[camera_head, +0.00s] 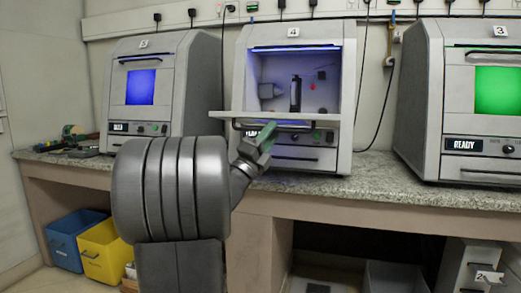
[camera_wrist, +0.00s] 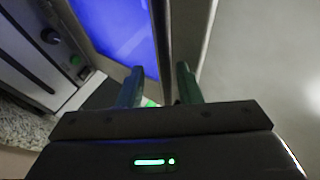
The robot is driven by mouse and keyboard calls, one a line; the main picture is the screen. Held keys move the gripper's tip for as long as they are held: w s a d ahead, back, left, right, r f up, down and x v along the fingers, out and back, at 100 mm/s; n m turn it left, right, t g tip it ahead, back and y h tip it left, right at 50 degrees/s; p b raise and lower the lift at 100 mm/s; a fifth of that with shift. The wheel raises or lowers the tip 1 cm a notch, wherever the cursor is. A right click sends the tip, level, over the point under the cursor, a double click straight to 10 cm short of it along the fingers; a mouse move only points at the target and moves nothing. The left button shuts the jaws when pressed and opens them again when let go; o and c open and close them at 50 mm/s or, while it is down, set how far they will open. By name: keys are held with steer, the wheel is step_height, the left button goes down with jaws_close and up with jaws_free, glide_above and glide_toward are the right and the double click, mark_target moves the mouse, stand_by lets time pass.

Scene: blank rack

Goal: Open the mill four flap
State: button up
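Mill four (camera_head: 345,100) stands in the middle of the head view, with a "4" label on top. Its flap (camera_head: 320,119) is folded down and juts out level at the front, so the violet-lit inside (camera_head: 318,68) shows. A dark upright cylinder (camera_head: 295,93) stands inside. My gripper (camera_head: 262,140) is at the flap's front edge, left of centre. In the wrist view my gripper (camera_wrist: 159,85) has its fingers apart. A thin bar (camera_wrist: 162,45), seemingly the flap's handle, runs between them with gaps showing. Contact is not clear.
A closed mill with a blue window (camera_head: 141,87) stands to the left. Mill three (camera_head: 430,90), with a green window, stands to the right. Tools (camera_head: 75,135) lie on the counter's left end. Blue (camera_head: 68,245) and yellow (camera_head: 103,252) bins are below.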

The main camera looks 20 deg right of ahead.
steer(key=p+v, duration=0.1)
steer(key=v, duration=1.2)
steer(key=shift+f, duration=0.2)
steer(key=b+x, duration=0.1)
steer(key=x, duration=1.2)
steer(key=shift+w+d+r, duration=0.1)
steer(key=shift+d+r, duration=0.05)
steer(key=shift+r, duration=0.25)
steer(key=shift+w+f, duration=0.1)
